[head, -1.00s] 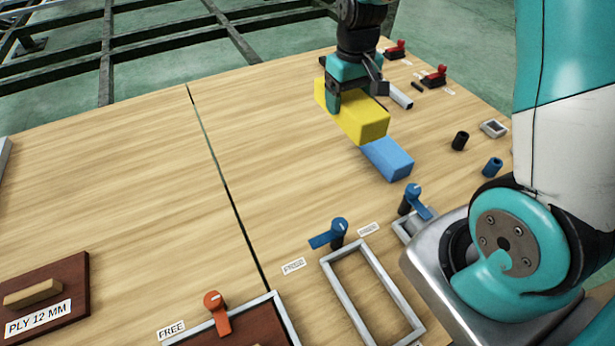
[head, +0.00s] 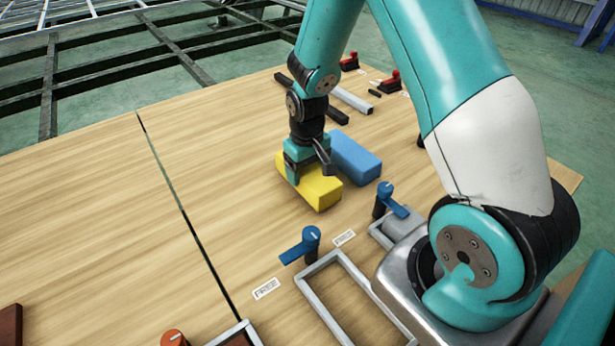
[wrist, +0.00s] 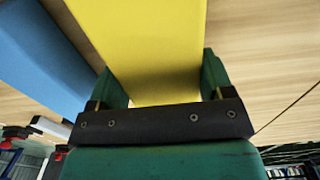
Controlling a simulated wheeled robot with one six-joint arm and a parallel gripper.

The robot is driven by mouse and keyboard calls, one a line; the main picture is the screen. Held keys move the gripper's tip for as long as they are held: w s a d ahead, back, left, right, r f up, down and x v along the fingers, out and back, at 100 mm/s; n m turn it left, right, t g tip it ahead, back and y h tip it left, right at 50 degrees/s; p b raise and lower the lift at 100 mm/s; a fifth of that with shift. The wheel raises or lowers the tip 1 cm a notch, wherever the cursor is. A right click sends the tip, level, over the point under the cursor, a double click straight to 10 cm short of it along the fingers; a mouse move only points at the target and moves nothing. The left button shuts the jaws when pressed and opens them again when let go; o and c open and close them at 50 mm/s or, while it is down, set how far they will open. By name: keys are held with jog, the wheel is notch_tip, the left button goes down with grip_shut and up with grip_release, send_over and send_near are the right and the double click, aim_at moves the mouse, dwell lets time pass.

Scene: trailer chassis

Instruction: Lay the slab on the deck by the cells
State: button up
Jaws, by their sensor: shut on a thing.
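A yellow block (head: 319,194), which looks like the slab, is held in my gripper (head: 308,172). My gripper points down and its fingers are shut on the block's two sides. In the wrist view the yellow block (wrist: 150,45) runs out from between the green fingers (wrist: 158,92). The block is level, at or just above the wooden deck (head: 100,190); I cannot tell whether it touches. A blue block (head: 357,157) lies on the deck just right of it, with a narrow gap, and shows in the wrist view (wrist: 40,60). Nothing is clearly marked as cells.
Blue-handled clamps (head: 303,245) and (head: 388,198) stand in front, beside a grey rectangular frame (head: 350,290). Grey and black bars (head: 350,100) and red clamps (head: 349,62) lie behind. A dark seam (head: 180,205) crosses the deck. The deck left of the yellow block is bare.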

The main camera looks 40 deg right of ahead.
jog(key=shift+f, duration=0.55)
jog(key=shift+f, duration=0.15)
jog(key=o, duration=1)
jog(key=shift+c, duration=0.2)
